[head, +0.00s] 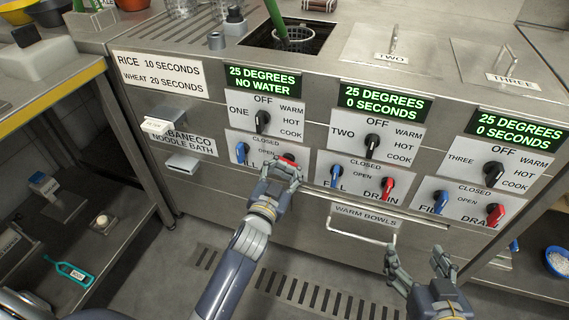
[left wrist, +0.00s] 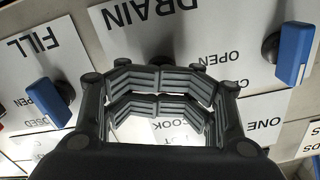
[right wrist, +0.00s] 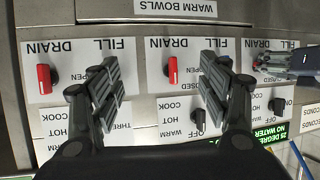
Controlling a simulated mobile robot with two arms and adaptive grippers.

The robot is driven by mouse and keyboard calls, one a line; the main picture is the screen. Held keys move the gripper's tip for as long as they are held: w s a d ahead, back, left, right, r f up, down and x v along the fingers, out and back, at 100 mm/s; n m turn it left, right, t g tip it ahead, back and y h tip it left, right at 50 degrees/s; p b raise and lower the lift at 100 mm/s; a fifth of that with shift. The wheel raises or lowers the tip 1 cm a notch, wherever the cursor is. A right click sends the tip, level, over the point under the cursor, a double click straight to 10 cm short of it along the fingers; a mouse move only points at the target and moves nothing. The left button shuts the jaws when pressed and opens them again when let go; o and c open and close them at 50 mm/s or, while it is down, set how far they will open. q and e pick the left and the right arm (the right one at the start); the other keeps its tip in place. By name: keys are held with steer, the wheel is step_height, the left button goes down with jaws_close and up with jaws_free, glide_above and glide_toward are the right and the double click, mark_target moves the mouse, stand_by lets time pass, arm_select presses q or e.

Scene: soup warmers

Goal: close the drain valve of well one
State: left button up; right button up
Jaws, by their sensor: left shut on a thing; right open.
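The red drain valve handle of well one (head: 289,158) shows only in part in the head view, behind my left gripper (head: 283,170). My left gripper is shut on it. In the left wrist view the closed fingers (left wrist: 160,93) hide the handle below the DRAIN label, so its angle cannot be told. The blue fill handle of well one (head: 242,152) stands to the left; it also shows in the left wrist view (left wrist: 294,53). Well one's display (head: 262,80) reads 25 degrees, no water. My right gripper (head: 420,262) is open and empty before the lower front, right of the drawer handle.
Well two's blue handle (head: 335,176) and red handle (head: 388,188) are right of my left gripper. Well three's red handle (head: 495,214) is further right. The warm bowls drawer (head: 365,218) lies below. A basket with a green handle (head: 277,22) is in well one.

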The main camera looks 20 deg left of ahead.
arm_select(q)
steer(key=shift+w+a+r, duration=0.15)
steer(key=shift+a+r, duration=0.05)
steer(key=shift+r, duration=0.05)
arm_select(e)
steer(key=shift+s+d+f, duration=0.1)
steer(key=shift+f, duration=0.05)
arm_select(q)
steer(key=shift+m, duration=0.3)
steer(key=shift+m+p, duration=0.3)
steer(key=shift+m, duration=1.1)
arm_select(e)
steer(key=shift+s+d+f+g+h, duration=0.15)
steer(key=shift+s+d+f+g, duration=0.15)
steer(key=shift+s+f+g, duration=0.35)
steer(key=shift+s+d+f+g+h, duration=0.15)
steer(key=shift+s+d+f+g, duration=0.2)
steer(key=shift+f, duration=0.35)
steer(key=shift+a, duration=0.15)
